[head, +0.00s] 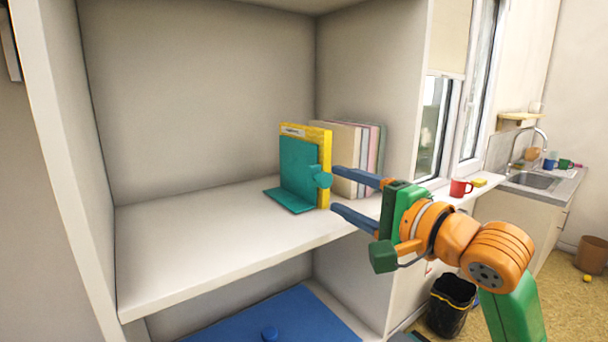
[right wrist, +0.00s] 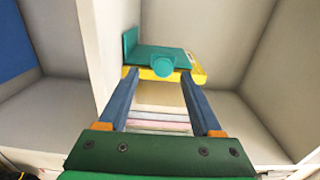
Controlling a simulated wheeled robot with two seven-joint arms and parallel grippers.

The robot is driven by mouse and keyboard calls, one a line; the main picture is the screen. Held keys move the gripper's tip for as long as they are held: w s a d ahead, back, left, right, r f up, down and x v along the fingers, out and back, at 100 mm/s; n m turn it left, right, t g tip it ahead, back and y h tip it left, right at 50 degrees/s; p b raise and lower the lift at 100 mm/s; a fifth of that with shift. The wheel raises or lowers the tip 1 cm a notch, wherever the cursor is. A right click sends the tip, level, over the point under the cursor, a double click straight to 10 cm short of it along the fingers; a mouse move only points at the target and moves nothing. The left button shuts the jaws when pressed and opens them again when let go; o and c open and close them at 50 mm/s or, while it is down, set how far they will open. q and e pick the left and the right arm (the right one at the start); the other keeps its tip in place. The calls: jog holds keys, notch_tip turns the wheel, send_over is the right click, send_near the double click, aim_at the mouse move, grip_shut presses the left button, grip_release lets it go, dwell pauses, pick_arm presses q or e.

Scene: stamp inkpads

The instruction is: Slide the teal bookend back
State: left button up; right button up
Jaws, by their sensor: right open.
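The teal bookend (head: 298,165) stands upright on the white shelf, its flat foot reaching left and a round knob at its front edge. Its tall plate is against a yellow book (head: 325,150). My right gripper (head: 333,189) is open and empty, coming from the right at the shelf's front edge, fingers one above the other. In the right wrist view, the bookend (right wrist: 150,54) and its knob lie ahead, the knob in line with the gap between the fingertips (right wrist: 158,74). I cannot tell whether they touch. My left gripper is out of view.
Several pale books (head: 350,150) stand right of the yellow one, behind my fingers. The white shelf (head: 200,235) is bare left of the bookend. Its right side wall (head: 395,100) stands beyond the books. A blue surface with a knob (head: 285,318) lies below.

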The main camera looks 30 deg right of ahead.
aim_at(327, 183)
jog(key=w+p, duration=0.1)
jog(key=w+r+p, duration=0.1)
jog(key=w+p, duration=0.1)
jog(key=shift+w+d, duration=0.1)
jog(key=shift+w, duration=0.05)
jog(key=shift+w+p, duration=0.3)
jog(key=shift+w+a, duration=0.25)
jog(key=shift+w, duration=0.15)
jog(key=shift+w+f, duration=0.35)
jog(key=shift+w, duration=0.1)
jog(key=shift+d, duration=0.1)
jog(key=c, duration=0.8)
grip_shut()
jog(key=shift+f, duration=0.1)
